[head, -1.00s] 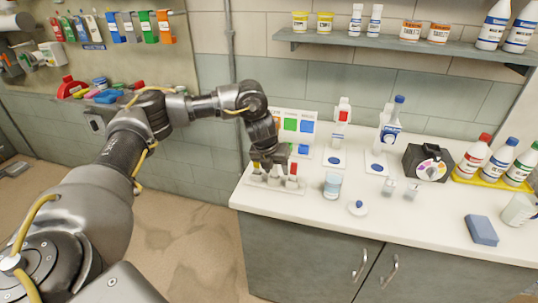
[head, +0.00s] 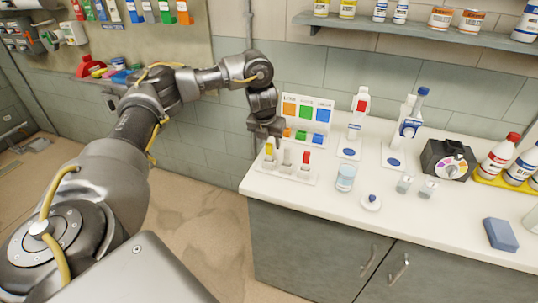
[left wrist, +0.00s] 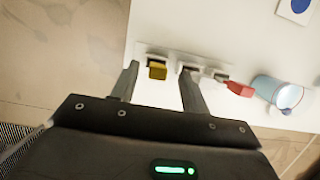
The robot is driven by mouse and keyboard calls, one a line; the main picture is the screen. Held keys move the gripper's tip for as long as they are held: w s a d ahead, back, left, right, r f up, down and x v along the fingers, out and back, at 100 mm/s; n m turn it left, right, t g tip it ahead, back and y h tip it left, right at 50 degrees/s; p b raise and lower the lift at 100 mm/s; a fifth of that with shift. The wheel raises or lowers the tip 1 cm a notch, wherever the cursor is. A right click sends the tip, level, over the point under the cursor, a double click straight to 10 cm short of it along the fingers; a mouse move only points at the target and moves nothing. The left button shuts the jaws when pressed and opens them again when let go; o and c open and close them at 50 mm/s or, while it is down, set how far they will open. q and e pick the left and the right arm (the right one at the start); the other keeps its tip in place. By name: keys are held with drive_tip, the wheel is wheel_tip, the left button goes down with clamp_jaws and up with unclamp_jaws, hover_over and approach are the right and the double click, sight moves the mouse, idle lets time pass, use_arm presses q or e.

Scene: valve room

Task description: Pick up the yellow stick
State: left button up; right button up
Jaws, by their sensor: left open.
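The yellow stick (head: 269,150) stands upright at the left end of a white holder (head: 300,178) near the counter's left edge. A grey stick (head: 287,158) and a red-topped stick (head: 306,157) stand to its right. My left gripper (head: 266,135) is open, just above and behind the yellow stick. In the left wrist view, the yellow stick's top (left wrist: 157,71) shows between the two spread fingers of the left gripper (left wrist: 160,76), and I see no contact. The right finger overlaps the grey stick's place. My right gripper is not in view.
A panel with orange, green and blue squares (head: 306,110) stands behind the holder. A glass (head: 346,177) and a small white dish (head: 371,202) are to the right. Bottles and a dark dial box (head: 447,160) stand farther right. The front counter is mostly clear.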

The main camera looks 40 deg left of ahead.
sight(269, 150)
use_arm(q)
drive_tip(key=shift+f+p, duration=0.3)
drive_tip(key=shift+p, duration=0.05)
drive_tip(key=p+x, duration=0.1)
drive_tip(key=x, duration=0.2)
drive_tip(key=shift+a+f, duration=0.15)
drive_tip(key=shift+f, duration=0.15)
drive_tip(key=shift+w+f, duration=0.1)
drive_tip(key=shift+f, duration=0.35)
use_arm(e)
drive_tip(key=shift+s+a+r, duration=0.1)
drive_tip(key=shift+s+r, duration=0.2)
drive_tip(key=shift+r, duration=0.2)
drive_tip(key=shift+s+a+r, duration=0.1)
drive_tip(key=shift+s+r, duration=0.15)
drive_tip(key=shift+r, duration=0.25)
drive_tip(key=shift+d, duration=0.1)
use_arm(q)
clamp_jaws()
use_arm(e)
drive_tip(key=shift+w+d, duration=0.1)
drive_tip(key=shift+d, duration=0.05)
